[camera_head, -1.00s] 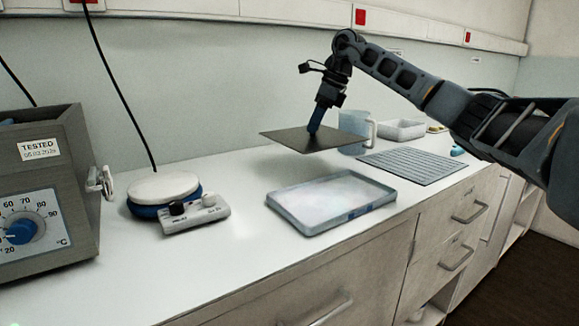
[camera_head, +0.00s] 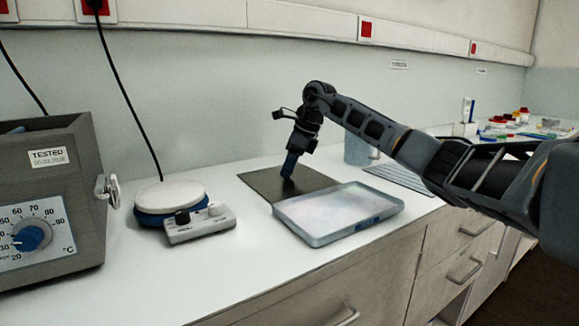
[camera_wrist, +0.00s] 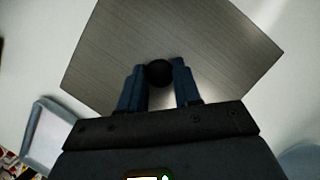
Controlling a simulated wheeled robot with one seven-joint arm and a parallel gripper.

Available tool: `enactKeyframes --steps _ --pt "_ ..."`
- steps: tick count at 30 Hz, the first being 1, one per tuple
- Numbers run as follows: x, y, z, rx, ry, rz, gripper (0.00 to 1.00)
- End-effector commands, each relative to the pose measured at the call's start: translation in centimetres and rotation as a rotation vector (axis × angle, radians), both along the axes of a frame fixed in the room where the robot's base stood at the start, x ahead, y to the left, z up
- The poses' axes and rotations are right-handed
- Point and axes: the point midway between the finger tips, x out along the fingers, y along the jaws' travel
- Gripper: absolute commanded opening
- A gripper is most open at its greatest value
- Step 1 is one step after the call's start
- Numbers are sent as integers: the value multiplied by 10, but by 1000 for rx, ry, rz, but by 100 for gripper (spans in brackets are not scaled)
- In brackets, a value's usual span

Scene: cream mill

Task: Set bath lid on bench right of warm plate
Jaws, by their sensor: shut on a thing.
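The bath lid (camera_head: 262,184) is a flat dark metal plate. In the head view it is low over the bench or on it, right of the warm plate and behind the pale tray; I cannot tell whether it touches the bench. My gripper (camera_head: 288,178) is above the lid with its fingers pointing down. In the wrist view my gripper (camera_wrist: 160,84) is shut on the lid's round black knob (camera_wrist: 158,73), and the lid (camera_wrist: 215,45) spreads out beneath. The warm plate (camera_head: 172,195) has a white round top, a blue base and a control box with knobs.
A pale tray (camera_head: 290,214) stands close in front of the lid. The grey water bath (camera_head: 45,200) is at the left. A jug (camera_head: 357,150) and a ribbed mat (camera_head: 402,178) lie to the right. Bare bench (camera_head: 160,285) shows in front of the warm plate.

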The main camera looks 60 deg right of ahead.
Motion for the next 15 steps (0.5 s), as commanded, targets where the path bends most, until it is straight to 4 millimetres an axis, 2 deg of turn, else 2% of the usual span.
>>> enactKeyframes --steps 9,10,15 --pt "0 0 -2 -1 -1 1 6" --pt "0 0 -2 0 0 0 36" --pt "0 0 -2 0 0 0 52"
